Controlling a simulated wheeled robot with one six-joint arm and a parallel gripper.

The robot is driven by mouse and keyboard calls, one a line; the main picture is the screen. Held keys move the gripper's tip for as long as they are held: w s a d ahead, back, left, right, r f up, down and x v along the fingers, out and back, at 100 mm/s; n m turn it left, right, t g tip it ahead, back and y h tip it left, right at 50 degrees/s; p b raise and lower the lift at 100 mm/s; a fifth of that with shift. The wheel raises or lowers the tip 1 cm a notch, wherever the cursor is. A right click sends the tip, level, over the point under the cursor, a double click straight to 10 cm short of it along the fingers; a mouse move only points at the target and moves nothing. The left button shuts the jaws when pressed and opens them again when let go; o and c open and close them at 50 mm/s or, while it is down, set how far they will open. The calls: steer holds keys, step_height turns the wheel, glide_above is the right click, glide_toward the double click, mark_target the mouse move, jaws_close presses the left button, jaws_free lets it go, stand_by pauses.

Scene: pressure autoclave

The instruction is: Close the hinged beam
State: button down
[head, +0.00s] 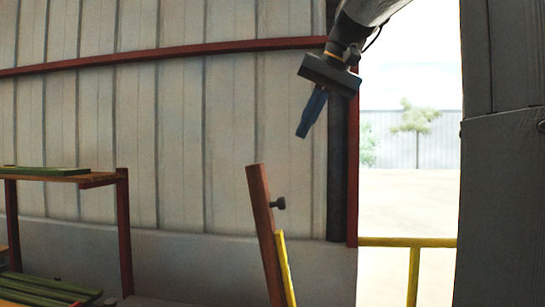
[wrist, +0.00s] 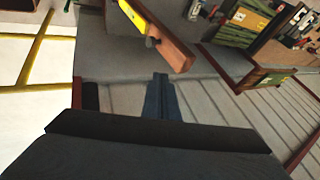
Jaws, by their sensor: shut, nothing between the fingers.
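The hinged beam (head: 264,225) stands nearly upright in the lower middle of the head view, its top leaning a little left. It is reddish brown, with a dark knob (head: 278,203) on its right side and a yellow strip (head: 286,268) along its lower part. Its lower end and hinge are out of view. My gripper (head: 302,134) is shut and empty, pointing down, above and to the right of the beam's top and apart from it. In the wrist view the beam (wrist: 172,46) lies slanted beyond my shut gripper (wrist: 160,77).
A yellow railing (head: 412,243) crosses the bright opening at right. A red-legged table (head: 124,230) stands at left, with green slats (head: 45,290) low beside it. A corrugated wall (head: 180,130) closes the back. Space around my gripper looks clear.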

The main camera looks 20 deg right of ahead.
steer(key=p, duration=0.2)
glide_toward(265, 177)
step_height(265, 177, down, 3)
steer(key=d, duration=0.3)
steer(key=shift+w+a+f+p, duration=0.25)
steer(key=shift+w+a, duration=0.45)
steer(key=shift+a, duration=0.2)
steer(key=shift+w+a+f+p, duration=0.1)
steer(key=shift+w+a+f, duration=0.1)
steer(key=shift+w+a, duration=0.6)
steer(key=shift+s, duration=0.1)
steer(key=shift+a, duration=0.15)
